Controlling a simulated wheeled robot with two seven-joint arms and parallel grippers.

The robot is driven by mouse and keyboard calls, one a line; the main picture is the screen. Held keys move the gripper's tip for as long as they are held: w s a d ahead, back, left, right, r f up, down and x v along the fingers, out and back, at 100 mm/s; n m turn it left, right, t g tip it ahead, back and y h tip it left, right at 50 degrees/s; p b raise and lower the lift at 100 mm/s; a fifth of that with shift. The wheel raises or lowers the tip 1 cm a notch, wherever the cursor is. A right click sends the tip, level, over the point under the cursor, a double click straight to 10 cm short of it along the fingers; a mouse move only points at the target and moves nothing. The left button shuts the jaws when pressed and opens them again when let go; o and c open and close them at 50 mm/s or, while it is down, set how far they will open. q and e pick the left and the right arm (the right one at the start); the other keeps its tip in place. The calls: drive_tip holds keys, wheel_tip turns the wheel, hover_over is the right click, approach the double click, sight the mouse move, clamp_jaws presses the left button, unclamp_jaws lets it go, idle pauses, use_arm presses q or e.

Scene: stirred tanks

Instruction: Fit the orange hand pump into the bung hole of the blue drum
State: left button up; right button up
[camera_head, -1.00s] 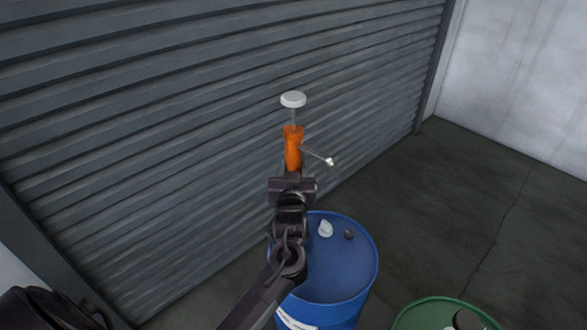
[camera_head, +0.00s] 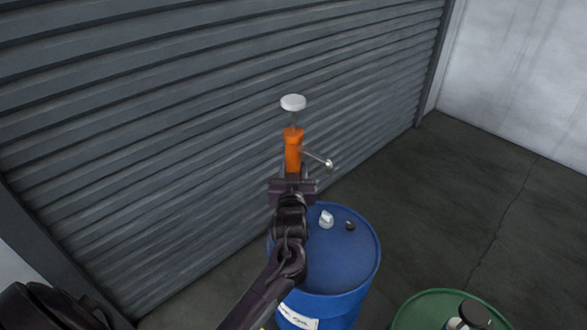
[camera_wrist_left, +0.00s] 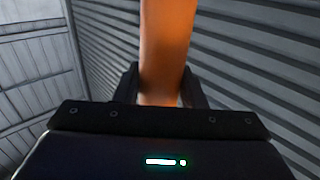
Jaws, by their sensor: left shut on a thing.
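The orange hand pump (camera_head: 293,152) stands upright, with a white round knob on a thin rod on top and a spout to the right. My left gripper (camera_head: 292,180) is shut on its orange body. The left wrist view shows the orange body (camera_wrist_left: 166,50) between the fingers. The pump's lower end is hidden behind my gripper and arm. The blue drum (camera_head: 345,265) stands below and to the right in the head view. Its top carries a pale grey fitting (camera_head: 326,219) and a small dark spot (camera_head: 350,225); I cannot tell which is the bung hole. My right gripper is not in view.
A green drum (camera_head: 425,312) stands at the lower right, partly cut off, with a dark and white item on its top. A grey ribbed shutter (camera_head: 150,130) runs behind the pump. Bare dark floor (camera_head: 450,210) lies to the right.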

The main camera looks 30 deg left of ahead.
use_arm(q)
drive_tip(key=shift+f, duration=0.45)
drive_tip(key=shift+f+b, duration=3)
drive_tip(key=shift+f, duration=1)
wheel_tip(320, 180, down, 10)
drive_tip(key=b, duration=0.6)
drive_tip(key=shift+r+b, duration=0.15)
drive_tip(key=shift+b, duration=0.15)
